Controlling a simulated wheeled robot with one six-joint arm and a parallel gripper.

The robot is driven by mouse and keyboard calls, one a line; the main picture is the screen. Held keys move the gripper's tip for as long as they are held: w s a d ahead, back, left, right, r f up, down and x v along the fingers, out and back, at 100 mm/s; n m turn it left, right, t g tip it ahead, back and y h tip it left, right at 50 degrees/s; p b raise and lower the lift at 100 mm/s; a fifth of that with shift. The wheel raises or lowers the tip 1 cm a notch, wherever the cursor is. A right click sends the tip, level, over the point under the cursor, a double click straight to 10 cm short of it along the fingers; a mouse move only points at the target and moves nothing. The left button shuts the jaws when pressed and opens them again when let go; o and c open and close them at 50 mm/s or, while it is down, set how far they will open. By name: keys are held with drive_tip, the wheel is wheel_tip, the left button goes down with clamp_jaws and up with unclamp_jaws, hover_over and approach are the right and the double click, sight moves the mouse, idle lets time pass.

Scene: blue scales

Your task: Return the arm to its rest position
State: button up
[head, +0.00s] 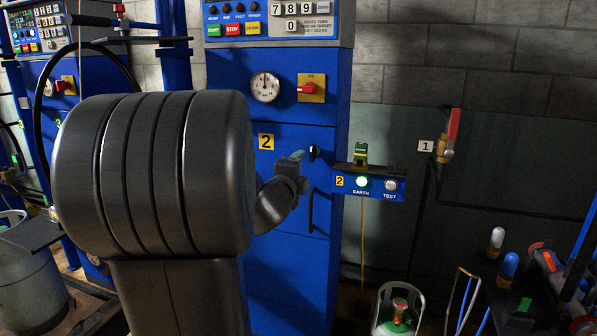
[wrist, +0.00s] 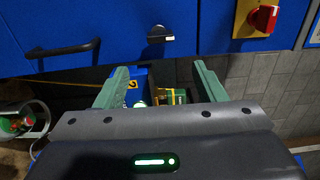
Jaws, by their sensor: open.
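My arm (head: 150,180) fills the left middle of the head view, in front of the blue cabinet. My gripper (head: 294,157) shows small beyond it, before the cabinet door, partly hidden by my own wrist. In the wrist view my gripper (wrist: 162,82) has its two green fingers spread apart with nothing held between them. Behind the gap stands the bench box marked 2 (head: 368,185), with a lit green EARTH lamp and a TEST button. A green and yellow clamp (head: 361,154) stands on top of this box, apart from my fingers.
The cabinet (head: 280,130) has a dark knob (wrist: 159,34), a door handle (head: 311,210) and a red switch (head: 308,88) close to my gripper. A gas cylinder (head: 399,312) stands below right. A red-handled valve (head: 449,135) is on the wall.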

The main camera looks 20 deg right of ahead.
sight(312, 155)
idle(0.3)
drive_tip(key=x, duration=1.4)
drive_tip(key=shift+s+a, duration=0.1)
